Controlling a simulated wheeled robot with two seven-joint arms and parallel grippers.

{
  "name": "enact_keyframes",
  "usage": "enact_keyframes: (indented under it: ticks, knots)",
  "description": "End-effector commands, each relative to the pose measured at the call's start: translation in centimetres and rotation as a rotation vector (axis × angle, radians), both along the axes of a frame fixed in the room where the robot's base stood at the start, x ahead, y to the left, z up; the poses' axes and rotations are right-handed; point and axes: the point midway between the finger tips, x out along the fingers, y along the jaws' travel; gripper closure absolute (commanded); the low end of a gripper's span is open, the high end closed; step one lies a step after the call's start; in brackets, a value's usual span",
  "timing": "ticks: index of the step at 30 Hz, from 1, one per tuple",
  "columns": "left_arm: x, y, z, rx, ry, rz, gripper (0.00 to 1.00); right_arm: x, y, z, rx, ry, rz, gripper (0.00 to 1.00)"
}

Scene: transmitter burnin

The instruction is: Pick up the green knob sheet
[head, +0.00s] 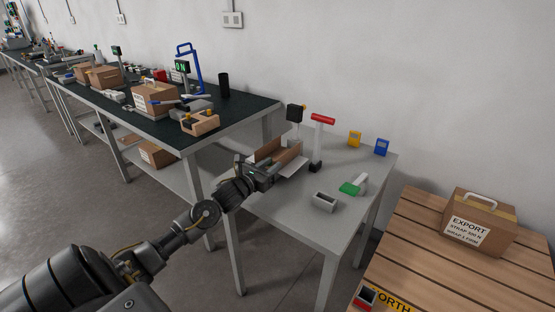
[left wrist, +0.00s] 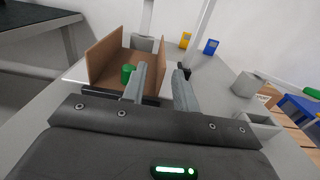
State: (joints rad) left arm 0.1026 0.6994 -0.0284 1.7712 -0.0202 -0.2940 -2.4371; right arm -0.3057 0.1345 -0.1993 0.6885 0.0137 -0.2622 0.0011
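No sheet is clearly recognisable as the green knob sheet. A small flat green piece (head: 349,189) lies on the grey table beside a pale block (head: 361,180) in the head view. A green cylinder (left wrist: 128,74) stands inside an open brown carton (left wrist: 104,61) in the left wrist view; the carton (head: 290,157) also shows in the head view. My right gripper is not in view.
A grey open bin (head: 325,202) stands near the table's front. A red-topped post (head: 318,143) stands behind the carton. Yellow (head: 354,139) and blue (head: 381,147) items are at the back. An export carton (head: 479,222) sits on a slatted wooden surface at right.

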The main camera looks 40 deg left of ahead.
Motion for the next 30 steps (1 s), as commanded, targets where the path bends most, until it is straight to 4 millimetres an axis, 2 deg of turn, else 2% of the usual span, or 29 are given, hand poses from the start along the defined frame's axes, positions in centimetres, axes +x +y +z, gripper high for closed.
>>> enact_keyframes:
  ticks: [4,12,20,23,27,30]
  knots:
    - [1.4,-0.2,0.1,-0.004,-0.001,0.000,0.71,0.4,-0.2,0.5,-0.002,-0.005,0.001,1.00]
    - [4.9,-0.4,-0.1,-0.002,-0.001,-0.001,0.71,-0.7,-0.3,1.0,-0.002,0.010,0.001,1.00]
    - [5.2,-0.3,-0.3,0.000,0.000,-0.002,0.71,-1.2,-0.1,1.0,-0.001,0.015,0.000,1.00]
    - [5.3,-0.4,-0.3,0.000,0.000,-0.002,0.80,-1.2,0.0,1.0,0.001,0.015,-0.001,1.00]
    - [5.3,-0.4,-0.3,0.000,0.000,-0.003,0.98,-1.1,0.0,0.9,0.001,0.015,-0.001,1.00]
    - [5.3,-0.4,-0.2,0.000,0.000,-0.002,1.00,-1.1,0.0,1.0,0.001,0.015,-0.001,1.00]
